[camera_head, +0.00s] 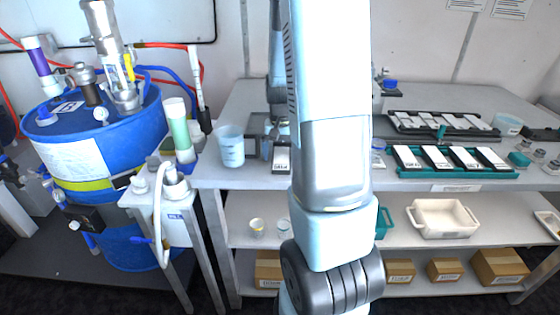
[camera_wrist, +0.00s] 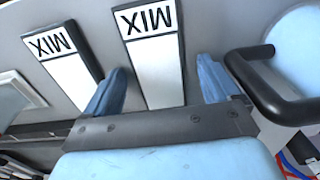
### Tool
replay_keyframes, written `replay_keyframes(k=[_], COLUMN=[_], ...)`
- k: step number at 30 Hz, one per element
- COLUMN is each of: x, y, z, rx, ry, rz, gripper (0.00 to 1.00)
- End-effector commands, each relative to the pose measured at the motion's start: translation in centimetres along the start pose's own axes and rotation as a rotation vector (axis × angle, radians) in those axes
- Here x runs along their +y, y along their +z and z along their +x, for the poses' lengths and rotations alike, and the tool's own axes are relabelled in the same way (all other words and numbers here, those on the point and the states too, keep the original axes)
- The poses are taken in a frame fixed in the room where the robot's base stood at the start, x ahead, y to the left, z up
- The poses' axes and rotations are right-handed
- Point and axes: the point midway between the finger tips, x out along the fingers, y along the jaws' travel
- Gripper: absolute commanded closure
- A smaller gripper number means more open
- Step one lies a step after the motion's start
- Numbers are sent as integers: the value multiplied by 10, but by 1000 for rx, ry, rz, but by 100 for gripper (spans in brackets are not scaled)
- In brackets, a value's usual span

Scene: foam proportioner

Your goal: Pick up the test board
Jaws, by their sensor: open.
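Two white boards with dark edges and "MIX" labels show in the wrist view. One, the middle board (camera_wrist: 158,75), lies between my gripper's fingers in the picture, and the other board (camera_wrist: 66,72) lies to the left of them. Which of them is the test board I cannot tell. My gripper (camera_wrist: 160,88) is open, with two blue fingers apart; contact with the board cannot be made out. In the head view, a labelled board (camera_head: 281,158) stands out on the bench below my gripper, partly beside my arm, which hides part of the bench.
A light blue beaker (camera_head: 231,148) stands left of the board. A blue container with a black handle (camera_wrist: 275,92) is close right of my fingers. A teal rack (camera_head: 460,174) of boards and a black rack (camera_head: 395,122) stand right. A blue drum (camera_head: 140,130) is far left.

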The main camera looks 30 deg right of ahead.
Motion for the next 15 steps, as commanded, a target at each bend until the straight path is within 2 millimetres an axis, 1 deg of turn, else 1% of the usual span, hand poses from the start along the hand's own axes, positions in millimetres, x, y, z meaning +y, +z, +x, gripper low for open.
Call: replay_keyframes(k=[8,15], x=[0,0], y=[0,0], z=[3,2], rx=[0,0], ry=[0,0], rz=[0,0], gripper=[11,34])
